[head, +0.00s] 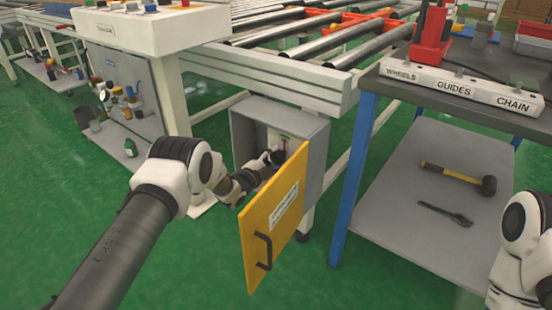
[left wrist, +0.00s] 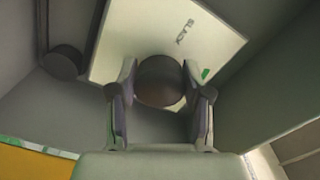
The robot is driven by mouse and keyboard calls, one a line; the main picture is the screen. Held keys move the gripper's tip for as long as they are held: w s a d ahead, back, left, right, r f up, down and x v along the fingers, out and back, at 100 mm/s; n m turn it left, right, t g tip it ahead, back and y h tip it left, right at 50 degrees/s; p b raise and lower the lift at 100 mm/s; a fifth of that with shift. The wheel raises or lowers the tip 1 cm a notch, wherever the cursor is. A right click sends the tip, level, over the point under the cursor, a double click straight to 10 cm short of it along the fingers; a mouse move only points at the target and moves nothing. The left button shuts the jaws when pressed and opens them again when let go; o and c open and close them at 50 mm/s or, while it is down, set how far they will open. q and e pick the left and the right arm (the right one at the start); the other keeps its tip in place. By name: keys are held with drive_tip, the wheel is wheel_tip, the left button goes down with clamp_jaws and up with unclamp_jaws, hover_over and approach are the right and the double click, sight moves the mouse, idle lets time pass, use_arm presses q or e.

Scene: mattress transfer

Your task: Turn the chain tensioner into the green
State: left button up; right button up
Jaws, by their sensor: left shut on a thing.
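A grey box (head: 312,130) is mounted under the roller conveyor, with its yellow door (head: 285,215) swung open. My left gripper (head: 274,157) reaches inside it. In the left wrist view the fingers of my left gripper (left wrist: 160,90) are shut on a dark round knob (left wrist: 160,75), the chain tensioner. Behind the knob is a pale plate (left wrist: 125,45) with lettering that seems to read SLACK and a green mark (left wrist: 205,73) at its right. The knob's pointer, if any, is hidden. My right arm shows at the right edge of the head view, but its gripper is not seen.
The door's black handle (head: 262,250) faces outward. A blue-legged bench (head: 430,95) stands to the right; its lower shelf (head: 390,215) holds a mallet (head: 460,178) and a wrench (head: 445,213). A white control cabinet (head: 150,32) is at the left. Green floor is open in front.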

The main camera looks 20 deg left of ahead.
use_arm(q)
drive_tip(key=o, duration=1.2)
drive_tip(key=shift+d, duration=0.1)
drive_tip(key=shift+c, duration=0.2)
drive_tip(key=v, duration=1.2)
